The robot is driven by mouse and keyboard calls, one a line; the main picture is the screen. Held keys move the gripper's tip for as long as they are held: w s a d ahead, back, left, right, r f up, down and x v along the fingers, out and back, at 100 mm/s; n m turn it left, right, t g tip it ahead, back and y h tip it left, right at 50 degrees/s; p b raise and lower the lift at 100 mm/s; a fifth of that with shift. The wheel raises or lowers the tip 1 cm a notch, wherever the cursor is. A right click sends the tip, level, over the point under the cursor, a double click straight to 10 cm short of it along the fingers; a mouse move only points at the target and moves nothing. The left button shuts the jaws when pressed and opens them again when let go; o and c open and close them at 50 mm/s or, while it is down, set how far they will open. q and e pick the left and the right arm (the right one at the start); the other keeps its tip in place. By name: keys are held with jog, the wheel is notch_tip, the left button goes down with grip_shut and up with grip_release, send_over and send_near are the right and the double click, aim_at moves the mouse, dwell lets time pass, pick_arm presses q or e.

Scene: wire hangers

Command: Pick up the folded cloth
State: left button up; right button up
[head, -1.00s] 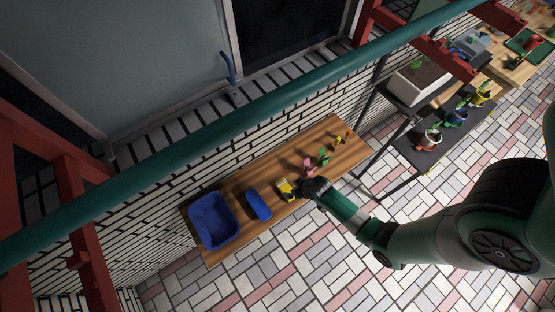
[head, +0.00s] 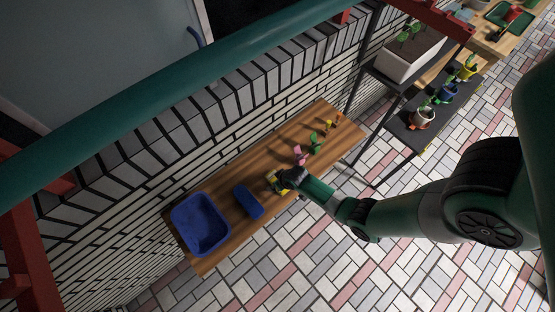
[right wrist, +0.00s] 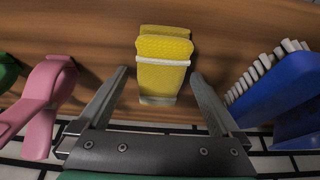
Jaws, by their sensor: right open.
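The folded cloth is yellow with a white band, and it lies on the wooden bench top; in the right wrist view the cloth (right wrist: 163,68) is in the upper middle. In the head view only yellow parts of the cloth (head: 271,178) show, partly hidden by my right gripper (head: 281,180). In the right wrist view my right gripper (right wrist: 159,78) is open, with one finger on each side of the cloth's near part and visible gaps between. My left gripper is not in view.
A blue brush (right wrist: 278,90) with white bristles lies right of the cloth in the wrist view. A pink item (right wrist: 48,105) lies to the left. A blue bin (head: 201,224) stands at the bench's near end. A dark shelf (head: 425,125) with pots stands right of the bench.

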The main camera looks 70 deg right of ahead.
jog(key=c, duration=1.4)
jog(key=shift+r, duration=0.1)
jog(key=p+v, duration=0.2)
jog(key=v, duration=0.1)
jog(key=w+p+v, duration=0.1)
jog(key=p+v, duration=0.1)
jog(key=shift+d+r, duration=0.2)
jog(key=shift+d, duration=0.15)
jog(key=s+a+r+p, duration=0.1)
jog(key=s+r+p, duration=0.1)
jog(key=s, duration=0.2)
jog(key=s+a+r+p, duration=0.2)
jog(key=s+r, duration=0.1)
jog(key=s, duration=0.1)
jog(key=s+a+r+p, duration=0.1)
jog(key=s+r+p, duration=0.1)
jog(key=s+r, duration=0.1)
jog(key=shift+s+a, duration=0.4)
jog(key=shift+s, duration=0.35)
